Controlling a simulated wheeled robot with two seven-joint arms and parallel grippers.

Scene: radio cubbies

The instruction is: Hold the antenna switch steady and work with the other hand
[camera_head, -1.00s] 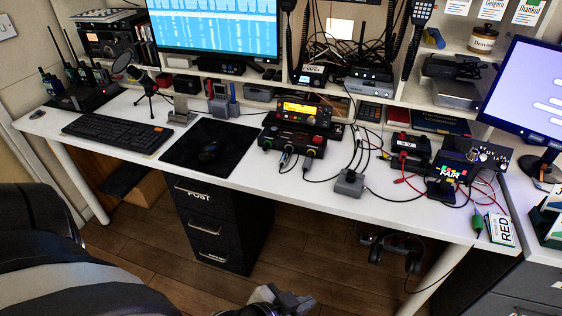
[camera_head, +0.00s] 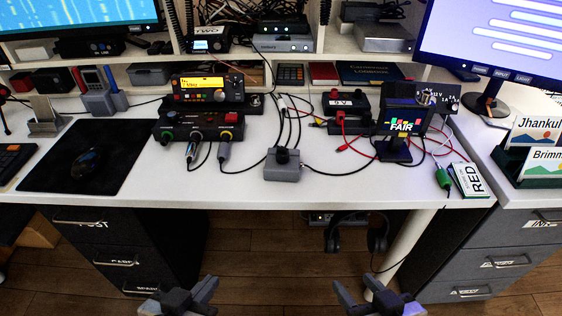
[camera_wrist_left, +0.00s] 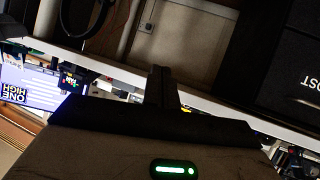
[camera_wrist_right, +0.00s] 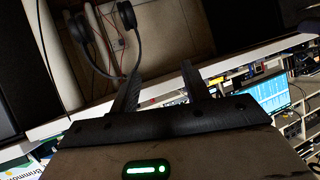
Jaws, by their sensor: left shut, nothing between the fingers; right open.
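The antenna switch looks to be the small grey box (camera_head: 284,168) with a black knob on top, near the front edge of the white desk in the head view. Several black cables run from its back. My left gripper (camera_head: 207,285) is low in the head view, in front of the desk and below its edge. It is shut and empty, its fingers together in the left wrist view (camera_wrist_left: 162,85). My right gripper (camera_head: 356,288) is also below the desk edge, right of the switch. It is open and empty, its fingers apart in the right wrist view (camera_wrist_right: 160,80). Neither gripper touches the switch.
The radio (camera_head: 208,90) and a black control box (camera_head: 198,127) stand left of the switch. A power supply (camera_head: 346,111) with red leads and a small display (camera_head: 404,124) stand right. A mouse mat (camera_head: 88,155) lies at left. Headphones (camera_head: 357,236) hang under the desk.

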